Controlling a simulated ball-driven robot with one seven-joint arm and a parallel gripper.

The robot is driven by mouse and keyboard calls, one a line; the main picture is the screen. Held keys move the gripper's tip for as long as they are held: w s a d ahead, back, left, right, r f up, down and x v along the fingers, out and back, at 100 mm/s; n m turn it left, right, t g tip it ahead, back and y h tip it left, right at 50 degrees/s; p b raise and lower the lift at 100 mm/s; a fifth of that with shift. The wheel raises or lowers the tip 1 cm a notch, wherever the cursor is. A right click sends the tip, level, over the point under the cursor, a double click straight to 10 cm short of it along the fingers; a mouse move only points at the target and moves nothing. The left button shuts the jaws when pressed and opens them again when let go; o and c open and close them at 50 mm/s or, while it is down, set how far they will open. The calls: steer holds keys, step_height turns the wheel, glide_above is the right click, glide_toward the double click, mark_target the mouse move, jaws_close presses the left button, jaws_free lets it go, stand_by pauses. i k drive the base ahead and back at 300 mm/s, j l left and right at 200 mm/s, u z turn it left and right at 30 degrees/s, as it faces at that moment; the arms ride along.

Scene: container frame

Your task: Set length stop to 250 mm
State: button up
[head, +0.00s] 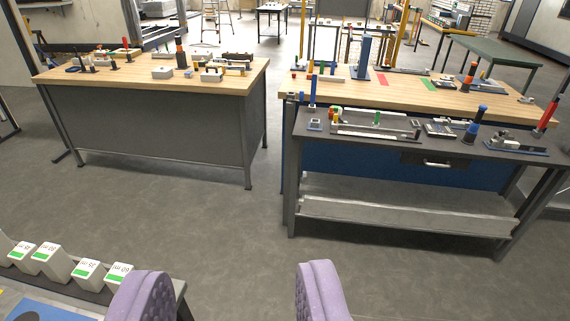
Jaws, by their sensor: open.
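My gripper (230,293) is open and empty, its two purple padded fingers at the bottom edge over the grey floor, well short of the benches. On the dark front bench (350,150) at right lies a long pale rail-like fixture (376,135) with small coloured parts. I cannot tell whether it is the length stop. No 250 mm mark can be read from here.
A wood-topped bench (160,103) with small tools stands at left. Another wood-topped bench (450,96) stands behind the dark one. Several white blocks with green labels (48,259) sit on a dark surface at lower left. Floor (200,215) between is clear.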

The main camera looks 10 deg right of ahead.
mark_target(334, 124)
steer(key=i+z, duration=0.45)
steer(key=i, duration=2.75)
steer(key=l+z, duration=0.05)
steer(key=l, duration=0.05)
